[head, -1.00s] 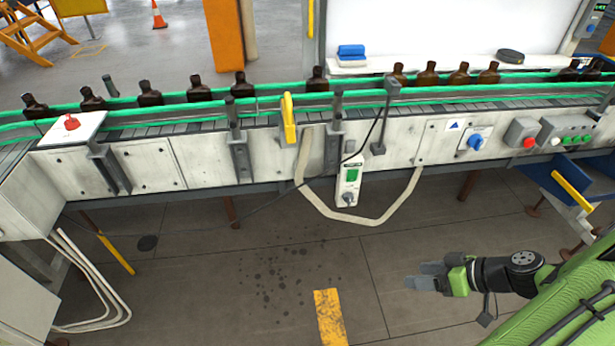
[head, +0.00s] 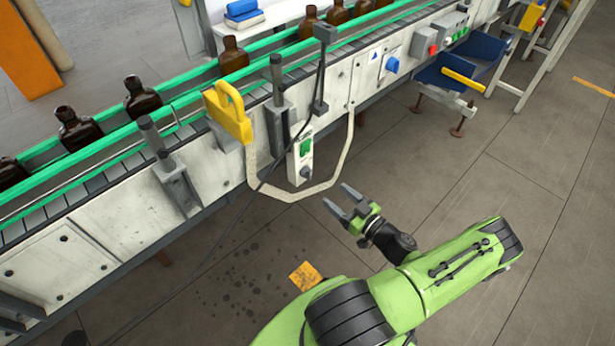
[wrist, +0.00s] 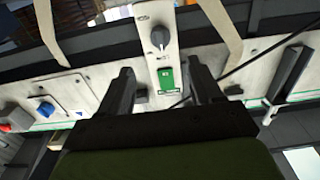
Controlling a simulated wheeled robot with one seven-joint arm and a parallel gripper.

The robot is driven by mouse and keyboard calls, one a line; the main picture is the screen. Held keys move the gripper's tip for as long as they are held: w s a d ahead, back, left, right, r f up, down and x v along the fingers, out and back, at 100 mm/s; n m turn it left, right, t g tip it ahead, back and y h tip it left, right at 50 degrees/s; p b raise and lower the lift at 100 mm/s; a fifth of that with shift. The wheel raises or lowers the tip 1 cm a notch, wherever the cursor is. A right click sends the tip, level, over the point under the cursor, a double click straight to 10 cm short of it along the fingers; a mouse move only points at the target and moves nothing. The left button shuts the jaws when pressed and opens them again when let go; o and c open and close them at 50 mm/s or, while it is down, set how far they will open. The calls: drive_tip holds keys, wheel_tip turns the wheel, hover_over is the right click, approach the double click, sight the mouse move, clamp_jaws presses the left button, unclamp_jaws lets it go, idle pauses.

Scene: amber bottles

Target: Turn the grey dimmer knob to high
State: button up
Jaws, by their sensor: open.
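The grey dimmer knob (head: 305,173) is at the lower end of a narrow white control box (head: 294,163) hanging on the conveyor's side. A green switch (head: 306,146) sits above it. My gripper (head: 337,195) is open and empty, to the right of and apart from the box, fingers pointing toward the conveyor. In the wrist view the scene is upside down: the knob (wrist: 159,36) shows beyond the fingertips, with a pale pointer mark, and the green switch (wrist: 165,77) shows between the fingers. The setting marks are too small to read.
A pale looped strap (head: 320,188) hangs around the box, and a dark cable runs down beside it. A yellow handle (head: 229,112) juts out at left. Amber bottles (head: 142,97) stand on the conveyor. A blue knob (head: 392,65) is farther right.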

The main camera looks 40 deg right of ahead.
sight(311, 176)
drive_tip(key=w, duration=0.5)
drive_tip(key=w+b, duration=0.1)
drive_tip(key=w, duration=0.5)
drive_tip(key=shift+a, duration=0.2)
drive_tip(key=shift+s, duration=0.1)
drive_tip(key=c, duration=1)
drive_tip(key=shift+c, duration=0.2)
drive_tip(key=shift+m, duration=0.3)
drive_tip(key=m, duration=1.1)
drive_tip(key=shift+d+f+m, duration=0.1)
drive_tip(key=shift+m, duration=0.3)
drive_tip(key=m, duration=1.1)
drive_tip(key=shift+f, duration=0.1)
drive_tip(key=shift+m, duration=0.3)
